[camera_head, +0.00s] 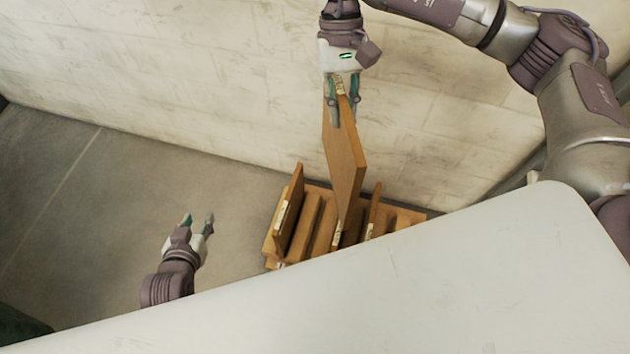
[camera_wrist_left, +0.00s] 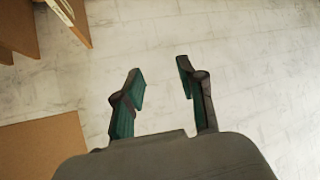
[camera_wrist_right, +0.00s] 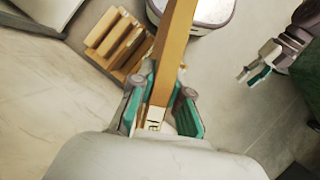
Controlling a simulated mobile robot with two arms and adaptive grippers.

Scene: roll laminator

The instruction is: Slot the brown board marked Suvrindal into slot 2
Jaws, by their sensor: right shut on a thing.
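A brown board (camera_head: 345,158) hangs upright above a slotted wooden rack (camera_head: 405,216), its lower end close over the rack's middle. From the head view I cannot tell whether that end has entered a slot. My right gripper (camera_head: 342,98) is shut on the board's top edge. In the right wrist view the board (camera_wrist_right: 176,45) runs away between the fingers (camera_wrist_right: 160,110), with a label at its near end too small to read. My left gripper (camera_head: 198,222) is open and empty, left of the rack; its spread fingers show in the left wrist view (camera_wrist_left: 160,88).
Another brown board (camera_head: 290,208) stands in the rack's left part, and a smaller one (camera_head: 374,208) stands right of the held board. A white surface (camera_head: 420,290) covers the foreground and hides the rack's near side. A pale wall (camera_head: 220,90) rises behind. The grey floor at left is clear.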

